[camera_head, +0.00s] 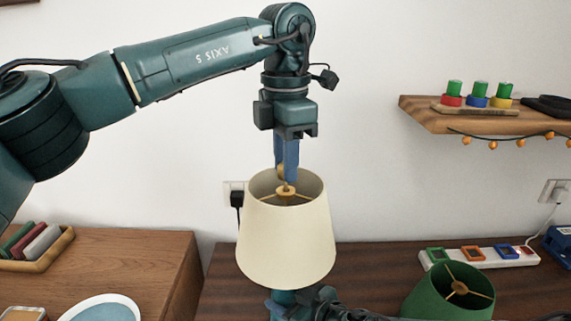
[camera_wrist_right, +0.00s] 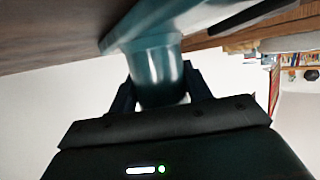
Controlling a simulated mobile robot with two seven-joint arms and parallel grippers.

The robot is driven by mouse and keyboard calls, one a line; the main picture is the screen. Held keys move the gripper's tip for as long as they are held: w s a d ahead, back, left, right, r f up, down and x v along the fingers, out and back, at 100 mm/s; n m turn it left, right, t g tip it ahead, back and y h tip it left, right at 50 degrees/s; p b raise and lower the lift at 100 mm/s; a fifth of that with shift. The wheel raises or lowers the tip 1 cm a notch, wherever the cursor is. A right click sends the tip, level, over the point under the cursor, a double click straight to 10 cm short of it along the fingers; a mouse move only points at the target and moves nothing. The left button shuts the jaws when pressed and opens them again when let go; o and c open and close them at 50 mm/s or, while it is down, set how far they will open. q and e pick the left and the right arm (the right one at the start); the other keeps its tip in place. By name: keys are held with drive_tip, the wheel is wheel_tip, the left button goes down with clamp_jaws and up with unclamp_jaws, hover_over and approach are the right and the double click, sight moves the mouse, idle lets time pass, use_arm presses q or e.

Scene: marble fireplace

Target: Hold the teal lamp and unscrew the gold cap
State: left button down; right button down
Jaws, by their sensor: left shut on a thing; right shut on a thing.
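The teal lamp (camera_head: 284,298) has a cream shade (camera_head: 287,240) and appears upright on the dark wood table, its base out of the head view. My right gripper (camera_head: 303,299) is shut on its teal body below the shade. In the right wrist view the fingers (camera_wrist_right: 160,90) sit on both sides of the teal body (camera_wrist_right: 155,70). My left gripper (camera_head: 286,177) points straight down from above, blue fingertips inside the shade's open top, shut on the gold cap (camera_head: 281,171). The fingers partly hide the cap. A gold disc (camera_head: 287,191) with thin arms shows just below the fingertips.
A green lampshade (camera_head: 428,294) lies tilted on the table (camera_head: 232,285) at right, before a white power strip (camera_head: 481,257). A wall shelf (camera_head: 440,119) holds coloured pegs. A wooden cabinet (camera_head: 140,262) at left bears a tray (camera_head: 40,262) and a plate (camera_head: 103,309).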

use_arm(q)
drive_tip(key=shift+r, duration=0.25)
drive_tip(key=shift+r, duration=2)
use_arm(e)
drive_tip(key=c, duration=0.6)
unclamp_jaws()
